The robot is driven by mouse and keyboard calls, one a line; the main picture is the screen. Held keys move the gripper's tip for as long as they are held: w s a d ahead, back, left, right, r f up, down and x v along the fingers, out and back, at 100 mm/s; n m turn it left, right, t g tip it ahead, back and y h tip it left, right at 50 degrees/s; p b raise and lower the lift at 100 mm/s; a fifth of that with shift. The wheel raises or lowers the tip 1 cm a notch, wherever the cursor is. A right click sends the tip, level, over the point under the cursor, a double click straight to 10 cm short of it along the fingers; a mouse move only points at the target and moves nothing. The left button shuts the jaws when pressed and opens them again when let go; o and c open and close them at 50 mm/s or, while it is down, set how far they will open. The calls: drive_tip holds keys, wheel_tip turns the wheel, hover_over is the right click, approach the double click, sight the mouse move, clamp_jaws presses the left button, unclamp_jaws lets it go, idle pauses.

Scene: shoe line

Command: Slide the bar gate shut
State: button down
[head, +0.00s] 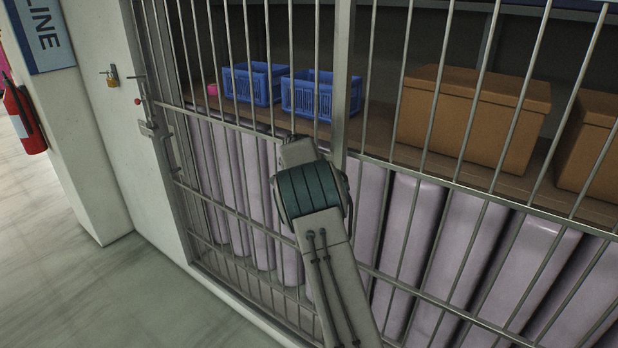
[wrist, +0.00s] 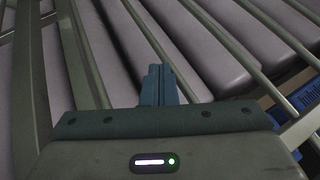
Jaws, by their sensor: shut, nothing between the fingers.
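The bar gate (head: 247,128) is made of grey upright bars and cross rails. Bars span from the white wall at left to the right edge in the head view, and no clear open gap shows. A wider upright (head: 344,70) stands near the middle; I cannot tell where gate and fixed bars meet. A latch (head: 148,130) sits at the left edge, close to the frame. My arm reaches up in front of the bars, its end hiding part of them. In the wrist view my gripper (wrist: 160,85) is shut and empty among the bars; contact is unclear.
Behind the bars are blue crates (head: 320,95), cardboard boxes (head: 475,115) on a shelf, and pale lilac rollers (head: 408,225). A fire extinguisher (head: 22,115) is at far left. The floor at lower left is clear.

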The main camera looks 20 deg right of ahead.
drive_tip(key=shift+w+a+r, duration=0.1)
drive_tip(key=shift+w+r, duration=0.1)
drive_tip(key=shift+r, duration=0.1)
idle(0.4)
